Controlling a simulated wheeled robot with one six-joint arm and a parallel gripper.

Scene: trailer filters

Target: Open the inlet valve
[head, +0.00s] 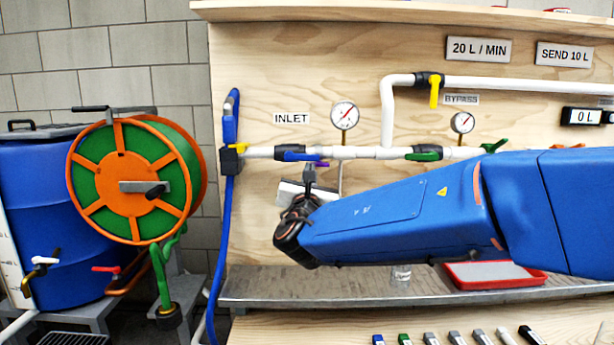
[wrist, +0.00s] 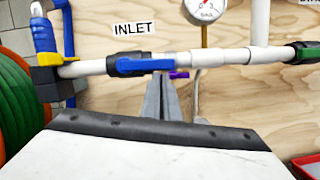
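The inlet valve has a blue lever handle (head: 302,156) that lies along the white horizontal pipe, below the INLET label (head: 291,118). In the wrist view the handle (wrist: 145,66) also runs in line with the pipe, on a black valve body (wrist: 125,60). My gripper (head: 309,170) is just below the handle's right part. In the wrist view its two grey fingers (wrist: 165,78) are close together, with nothing seen between them. Their tips reach the handle's lower edge; I cannot tell whether they touch it.
A purple handle (wrist: 179,74) shows right beside the fingertips. A gauge (head: 344,115) sits above the pipe. A green-handled valve (head: 425,156) is farther right, and a yellow-handled bypass valve (head: 435,92) is higher. A hose reel (head: 130,180) stands at left.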

